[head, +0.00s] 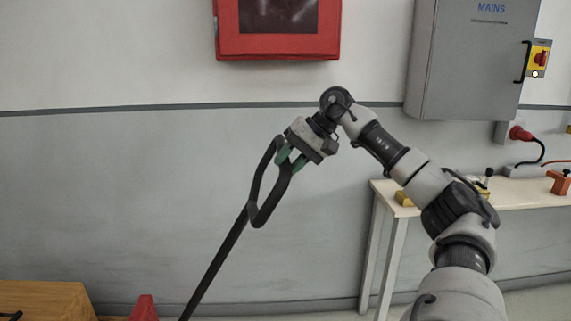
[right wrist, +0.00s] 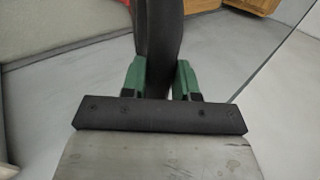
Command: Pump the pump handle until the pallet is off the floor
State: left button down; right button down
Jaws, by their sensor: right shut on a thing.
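The pump handle (head: 223,255) is a long dark bar with a loop at its top end. It leans up to the right in the head view, and its lower end runs out of the frame. My right gripper (head: 287,160) is shut on the loop of the handle. In the right wrist view, its green fingers (right wrist: 160,78) sit on both sides of the dark handle (right wrist: 158,35). The pallet cannot be made out for certain, so its height above the floor does not show. My left gripper is not in view.
A wooden thing (head: 45,301) and a red object (head: 144,308) are at the lower left. A workbench (head: 470,197) stands at the right against the wall. A grey mains cabinet (head: 465,60) and a red box (head: 279,47) hang on the wall.

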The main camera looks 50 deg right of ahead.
jog(key=c, duration=0.8)
grip_release()
jog(key=shift+c, duration=0.2)
jog(key=shift+s+d+r, duration=0.1)
jog(key=shift+r, duration=0.1)
jog(key=p+v, duration=0.1)
jog(key=v, duration=0.3)
jog(key=shift+s+d+r, duration=0.1)
jog(key=shift+d+r, duration=0.05)
jog(key=shift+r, duration=0.1)
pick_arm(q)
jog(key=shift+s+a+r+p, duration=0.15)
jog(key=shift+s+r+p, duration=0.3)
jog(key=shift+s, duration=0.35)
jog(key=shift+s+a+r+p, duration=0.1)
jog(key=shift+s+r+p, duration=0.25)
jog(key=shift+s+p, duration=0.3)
pick_arm(e)
jog(key=shift+v, duration=2.85)
jog(key=shift+f, duration=0.1)
